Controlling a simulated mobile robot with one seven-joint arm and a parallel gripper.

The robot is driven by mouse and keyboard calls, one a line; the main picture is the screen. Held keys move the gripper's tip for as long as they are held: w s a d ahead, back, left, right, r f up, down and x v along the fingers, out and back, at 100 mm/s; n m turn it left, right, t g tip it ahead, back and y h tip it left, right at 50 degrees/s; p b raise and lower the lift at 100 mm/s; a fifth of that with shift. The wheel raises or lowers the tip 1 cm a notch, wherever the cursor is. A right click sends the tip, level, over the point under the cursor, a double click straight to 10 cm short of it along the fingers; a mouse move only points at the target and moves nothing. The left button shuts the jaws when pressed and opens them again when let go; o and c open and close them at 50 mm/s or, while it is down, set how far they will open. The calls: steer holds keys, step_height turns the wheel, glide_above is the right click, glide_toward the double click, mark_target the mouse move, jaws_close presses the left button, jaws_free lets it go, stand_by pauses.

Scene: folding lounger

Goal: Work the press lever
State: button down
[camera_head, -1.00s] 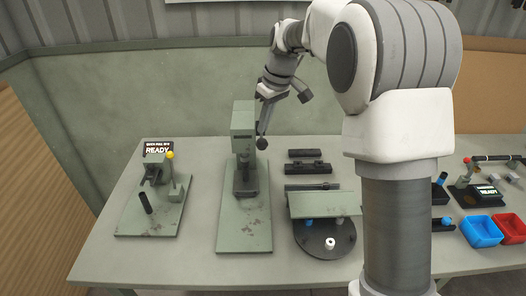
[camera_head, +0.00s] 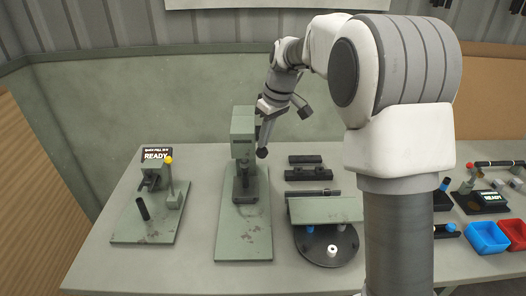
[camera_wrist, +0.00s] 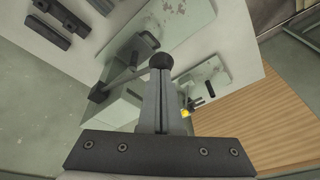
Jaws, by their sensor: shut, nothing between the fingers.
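The green press (camera_head: 243,130) stands upright on a long base plate, left of the table's middle. Its lever ends in a round black knob (camera_head: 262,152) on the press's right side. In the wrist view the lever rod runs from a dark hub at left to the knob (camera_wrist: 161,60). My gripper (camera_head: 264,141) points down just at the knob. In the wrist view my gripper (camera_wrist: 160,74) is shut and empty, its fingertips right at the knob. Whether they touch it I cannot tell.
Left stands another green fixture (camera_head: 150,220) with a yellow-knobbed lever (camera_head: 169,161) and a READY display (camera_head: 157,154). Right of the press are black blocks (camera_head: 308,172) and a round black turntable (camera_head: 330,250) under a green plate. Blue (camera_head: 488,237) and red bins lie far right.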

steer(key=shift+s+d+f+b+x, duration=0.3)
steer(key=shift+s+d+b+x, duration=0.65)
steer(key=shift+b+x, duration=4)
steer(key=shift+w+r+p, duration=0.2)
steer(key=shift+r+p, duration=2.8)
steer(key=shift+p, duration=0.1)
steer(key=shift+w+r+p, duration=0.15)
steer(key=shift+r+p, duration=2.8)
steer(key=shift+p, duration=0.15)
steer(key=w+a+p+v, duration=0.1)
steer(key=p+v, duration=0.4)
steer(key=v, duration=0.1)
steer(key=shift+r+p, duration=0.3)
steer(key=shift+r, duration=0.25)
steer(key=shift+w+a, duration=0.1)
steer(key=s+d+r+m+t+h+b, duration=0.1)
steer(key=s+d+r+m+t+b, duration=0.2)
steer(key=s, duration=0.9)
steer(key=s+d+m+h+b, duration=0.1)
steer(key=s+d+m+b, duration=0.3)
steer(key=s, duration=0.8)
steer(key=s+d+f+m+t, duration=0.1)
steer(key=s+f, duration=0.3)
steer(key=s, duration=0.5)
steer(key=shift+d+f+p, duration=0.3)
steer(key=shift+d+p, duration=0.1)
steer(key=shift+d, duration=0.5)
